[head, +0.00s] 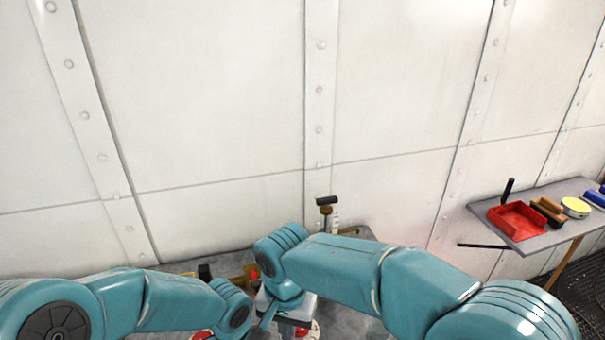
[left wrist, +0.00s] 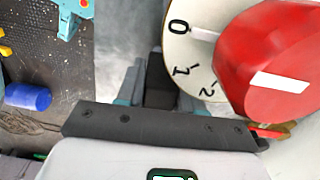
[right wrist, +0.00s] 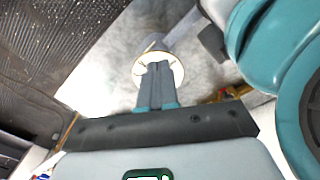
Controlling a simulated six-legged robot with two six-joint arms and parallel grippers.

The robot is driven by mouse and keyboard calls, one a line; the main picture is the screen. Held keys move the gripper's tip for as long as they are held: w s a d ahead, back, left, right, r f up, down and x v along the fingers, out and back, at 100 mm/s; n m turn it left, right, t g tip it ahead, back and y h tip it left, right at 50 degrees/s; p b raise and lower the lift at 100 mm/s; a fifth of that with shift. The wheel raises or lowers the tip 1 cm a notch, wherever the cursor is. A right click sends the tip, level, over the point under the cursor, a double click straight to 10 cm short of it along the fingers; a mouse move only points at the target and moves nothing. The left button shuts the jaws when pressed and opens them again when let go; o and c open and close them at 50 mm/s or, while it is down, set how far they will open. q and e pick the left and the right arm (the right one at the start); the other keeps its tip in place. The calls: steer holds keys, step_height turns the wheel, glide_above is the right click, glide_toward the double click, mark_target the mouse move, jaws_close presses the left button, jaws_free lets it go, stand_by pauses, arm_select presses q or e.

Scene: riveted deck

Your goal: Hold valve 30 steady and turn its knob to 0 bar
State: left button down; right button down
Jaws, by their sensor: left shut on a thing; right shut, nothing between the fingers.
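A big red knob (left wrist: 275,65) with a white bar mark fills the right of the left wrist view. It sits over a white dial (left wrist: 182,50) that shows 0, 1 and 2. A short white mark on the dial lies close to the 0. My left gripper (left wrist: 158,75) is shut on a dark block beside the dial; I cannot tell which part of the valve this is. My right gripper (right wrist: 158,68) is shut and empty, in front of a pale round disc (right wrist: 174,68). In the head view my arms mostly hide the valve, and no valve number is readable.
A grey side table (head: 548,240) at the right holds a red tray (head: 518,222), a brown brush (head: 547,208) and a yellow tin (head: 575,207). A black-headed tool (head: 326,202) stands by the white riveted wall. A blue cylinder (left wrist: 28,97) lies on the dark deck.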

arm_select(q)
steer(key=shift+s+f, duration=0.2)
steer(key=shift+f, duration=0.05)
arm_select(e)
steer(key=shift+r, duration=2.05)
arm_select(q)
steer(key=c, duration=0.6)
jaws_free()
steer(key=shift+c, duration=0.2)
steer(key=shift+w+r, duration=0.1)
steer(key=shift+w, duration=0.1)
steer(key=shift+r, duration=0.35)
step_height(320, 180, up, 7)
steer(key=shift+f, duration=0.15)
steer(key=shift+s, duration=0.15)
arm_select(e)
steer(key=shift+s, duration=0.15)
